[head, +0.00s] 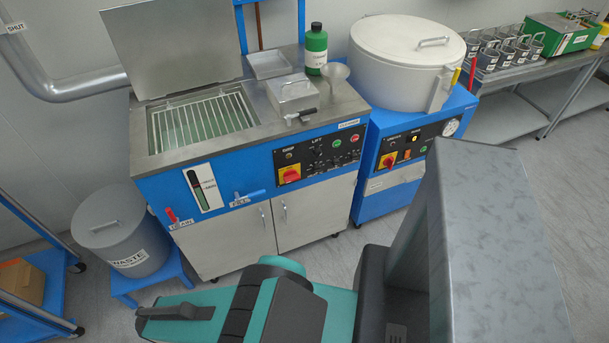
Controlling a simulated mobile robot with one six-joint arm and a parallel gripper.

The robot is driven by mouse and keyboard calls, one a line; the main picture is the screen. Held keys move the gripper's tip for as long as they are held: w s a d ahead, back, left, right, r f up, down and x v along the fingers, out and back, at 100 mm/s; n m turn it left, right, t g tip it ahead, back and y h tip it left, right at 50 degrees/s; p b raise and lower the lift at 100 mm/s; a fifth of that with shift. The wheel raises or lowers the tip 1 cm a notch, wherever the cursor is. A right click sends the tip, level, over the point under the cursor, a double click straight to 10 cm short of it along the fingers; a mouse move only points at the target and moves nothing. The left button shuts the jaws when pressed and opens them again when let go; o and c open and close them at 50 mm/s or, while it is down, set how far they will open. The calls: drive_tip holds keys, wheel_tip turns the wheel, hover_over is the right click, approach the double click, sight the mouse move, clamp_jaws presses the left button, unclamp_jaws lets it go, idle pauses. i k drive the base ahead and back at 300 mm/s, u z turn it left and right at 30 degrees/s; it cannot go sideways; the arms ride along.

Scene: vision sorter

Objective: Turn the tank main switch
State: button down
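The tank is a blue and steel bench unit with an open-lidded basin (205,124). On its black front panel (318,156) is a red rotary switch on a yellow plate (289,174), at the panel's lower left. The knob's exact angle is too small to read. Nothing touches the switch. My teal and dark arm lies across the bottom foreground, below and in front of the cabinet doors. A dark bar at its left end may be my gripper (176,312); its fingers cannot be made out. It is clear of the switch.
A similar red and yellow switch (388,161) is on the blue unit under the round white vessel (407,60). The tank front has a red DRAIN lever (172,215) and a blue FILL lever (249,195). A grey waste bin (122,231) stands left. Grey floor shows before the doors.

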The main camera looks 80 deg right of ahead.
sight(291, 175)
drive_tip(key=u, duration=0.35)
drive_tip(key=k, duration=0.2)
drive_tip(key=z, duration=2.85)
drive_tip(key=k, duration=0.5)
drive_tip(key=u, duration=0.25)
drive_tip(key=i, duration=0.25)
drive_tip(key=z, duration=0.05)
